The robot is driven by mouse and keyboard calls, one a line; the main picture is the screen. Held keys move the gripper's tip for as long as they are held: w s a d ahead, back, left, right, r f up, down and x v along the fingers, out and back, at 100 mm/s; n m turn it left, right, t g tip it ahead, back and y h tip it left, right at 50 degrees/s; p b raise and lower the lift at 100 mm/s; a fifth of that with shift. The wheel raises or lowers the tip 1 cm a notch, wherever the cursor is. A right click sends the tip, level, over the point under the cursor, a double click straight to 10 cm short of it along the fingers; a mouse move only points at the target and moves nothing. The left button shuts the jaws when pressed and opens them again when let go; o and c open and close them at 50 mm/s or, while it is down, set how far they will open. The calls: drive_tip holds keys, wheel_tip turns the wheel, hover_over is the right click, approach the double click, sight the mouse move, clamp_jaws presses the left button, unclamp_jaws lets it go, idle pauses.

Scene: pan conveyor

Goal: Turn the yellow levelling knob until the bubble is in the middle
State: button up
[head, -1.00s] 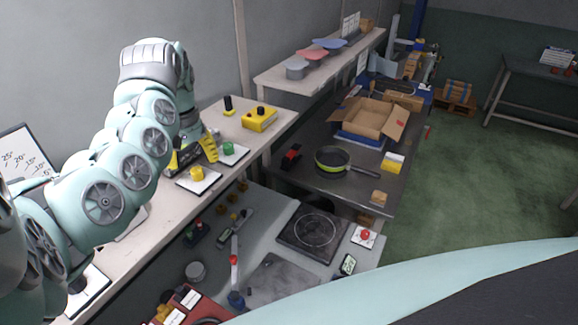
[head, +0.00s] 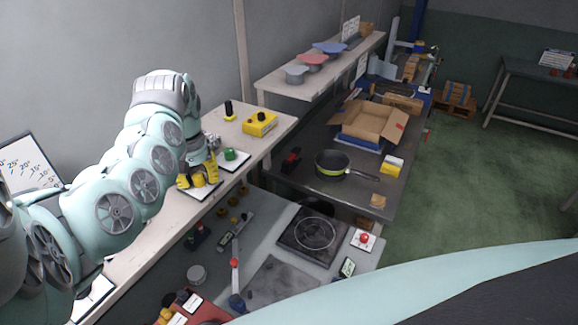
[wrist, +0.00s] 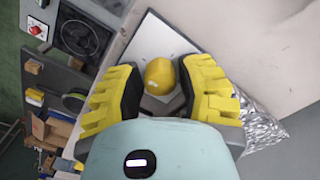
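The yellow knob (head: 198,181) sits on a white square plate (head: 204,193) on the bench along the wall. In the wrist view the knob (wrist: 160,76) shows as a rounded yellow cap over the white plate (wrist: 150,43). My gripper (wrist: 160,88) is open, with one yellow, dark-padded finger on each side of the knob and visible gaps to both. In the head view my gripper (head: 198,176) is low over the plate, around the knob. I cannot make out a bubble in either view.
A green knob (head: 230,154) on another white plate stands just beyond my gripper. A yellow box with a black knob (head: 260,123) is farther along the bench. Crumpled foil (wrist: 258,125) lies right of the fingers. A hotplate (head: 312,233) and a pan (head: 332,163) are on lower surfaces.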

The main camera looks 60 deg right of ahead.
clamp_jaws()
drive_tip(key=shift+f+m+b, duration=0.15)
drive_tip(key=shift+m+b, duration=0.8)
drive_tip(key=shift+m, duration=0.65)
drive_tip(key=shift+o, duration=2.2)
unclamp_jaws()
drive_tip(key=shift+r, duration=0.2)
